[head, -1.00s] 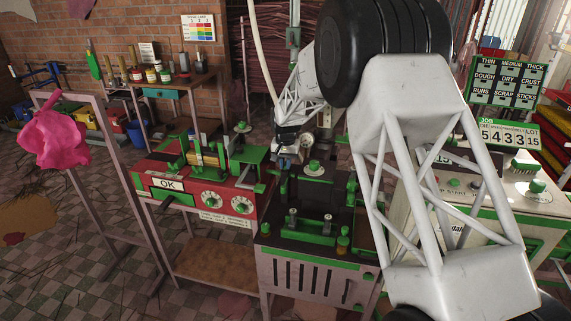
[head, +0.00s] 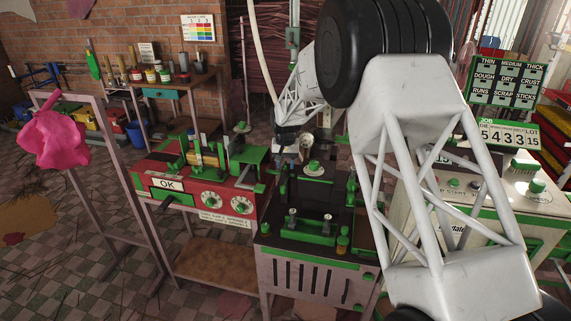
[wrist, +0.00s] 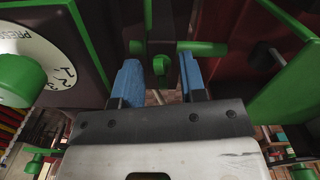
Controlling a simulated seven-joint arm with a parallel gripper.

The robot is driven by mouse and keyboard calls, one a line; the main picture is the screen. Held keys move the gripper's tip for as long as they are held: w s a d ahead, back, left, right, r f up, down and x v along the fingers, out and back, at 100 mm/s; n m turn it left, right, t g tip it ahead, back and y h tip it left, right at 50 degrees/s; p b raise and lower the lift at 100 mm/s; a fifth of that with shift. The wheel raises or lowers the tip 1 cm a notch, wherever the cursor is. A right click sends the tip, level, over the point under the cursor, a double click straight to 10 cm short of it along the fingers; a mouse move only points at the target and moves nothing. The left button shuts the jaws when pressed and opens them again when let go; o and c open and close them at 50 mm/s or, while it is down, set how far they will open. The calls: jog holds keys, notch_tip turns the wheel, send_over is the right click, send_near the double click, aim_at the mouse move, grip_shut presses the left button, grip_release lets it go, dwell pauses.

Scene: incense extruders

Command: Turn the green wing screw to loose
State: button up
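In the wrist view my gripper (wrist: 160,70) has two blue fingers, set apart with a clear gap. A green part that looks like the wing screw (wrist: 160,65) shows in this gap, with a short green arm to its left and a longer green bar (wrist: 202,47) to its right. I cannot tell whether either finger touches it. The wing screw cannot be made out there.
A white dial with a green knob (wrist: 20,80) is close on the left in the wrist view. A green panel (wrist: 285,85) is close on the right. In the head view a pale machine (head: 475,180) stands at right and a pink cloth (head: 53,135) hangs at left.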

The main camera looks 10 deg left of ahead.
aim_at(286, 164)
jog(key=shift+r, duration=3.9)
jog(key=s+d+r+m+t, duration=0.1)
jog(key=s+d+r, duration=0.8)
jog(key=s+d, duration=0.3)
jog(key=s+d+r, duration=0.9)
jog(key=s+d, duration=0.1)
jog(key=d, duration=0.5)
jog(key=s+d+f, duration=0.1)
jog(key=s+d, duration=0.3)
jog(key=s, duration=0.7)
jog(key=s+d+f+m+t, duration=0.1)
jog(key=s+d, duration=0.4)
jog(key=s, duration=0.6)
jog(key=s+d+f, duration=0.1)
jog(key=s+d, duration=0.4)
jog(key=s, duration=0.6)
jog(key=shift+d+f+m+t, duration=0.15)
jog(key=shift+f+m+t, duration=0.15)
jog(key=shift+f, duration=0.05)
